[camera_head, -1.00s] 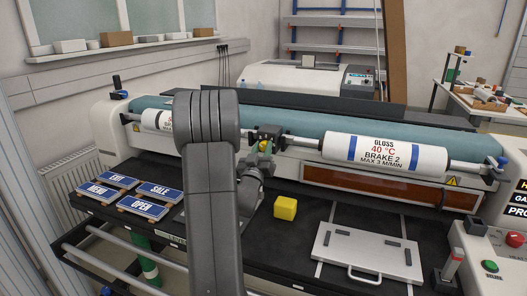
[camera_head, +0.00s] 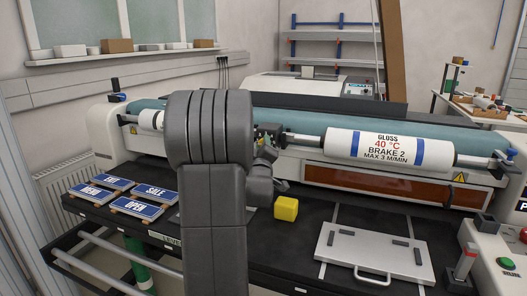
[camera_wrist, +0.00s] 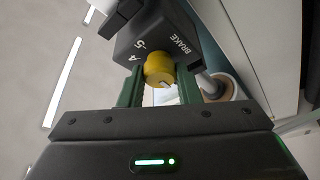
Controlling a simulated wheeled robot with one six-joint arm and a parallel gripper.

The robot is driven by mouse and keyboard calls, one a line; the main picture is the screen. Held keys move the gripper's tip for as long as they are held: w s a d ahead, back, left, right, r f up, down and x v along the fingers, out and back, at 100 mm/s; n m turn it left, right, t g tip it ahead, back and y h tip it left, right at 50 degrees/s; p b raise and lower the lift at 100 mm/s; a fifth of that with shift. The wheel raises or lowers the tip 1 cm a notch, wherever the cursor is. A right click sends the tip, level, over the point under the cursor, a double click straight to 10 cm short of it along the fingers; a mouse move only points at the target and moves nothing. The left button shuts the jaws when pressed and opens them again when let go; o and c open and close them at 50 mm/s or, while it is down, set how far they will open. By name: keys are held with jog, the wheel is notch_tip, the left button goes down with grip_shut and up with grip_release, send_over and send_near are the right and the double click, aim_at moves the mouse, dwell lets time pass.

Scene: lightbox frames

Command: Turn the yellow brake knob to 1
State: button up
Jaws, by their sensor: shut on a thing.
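The yellow brake knob (camera_wrist: 158,64) sticks out of a black block (camera_wrist: 150,36) marked BRAKE, with the digits 4 and 5 showing, in the wrist view. My gripper (camera_wrist: 160,75) has its two green fingers on either side of the knob and is shut on it. A small pale mark shows low on the knob; I cannot tell which digit it points at, and no 1 shows.
A white roll (camera_head: 375,150) labelled GLOSS, 40 °C, BRAKE 2 sits on the shaft to the right. On the black table below are a yellow cube (camera_head: 286,209), a grey plate with a handle (camera_head: 374,256) and several blue signs (camera_head: 135,208) at left.

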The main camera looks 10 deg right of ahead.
jog(key=shift+d+r+n, duration=0.1)
jog(key=shift+n, duration=0.3)
jog(key=o, duration=1)
jog(key=shift+s+d, duration=0.15)
jog(key=shift+c, duration=0.2)
jog(key=b+v, duration=0.2)
jog(key=v, duration=1.1)
jog(key=shift+s+b, duration=0.3)
jog(key=shift+s, duration=0.1)
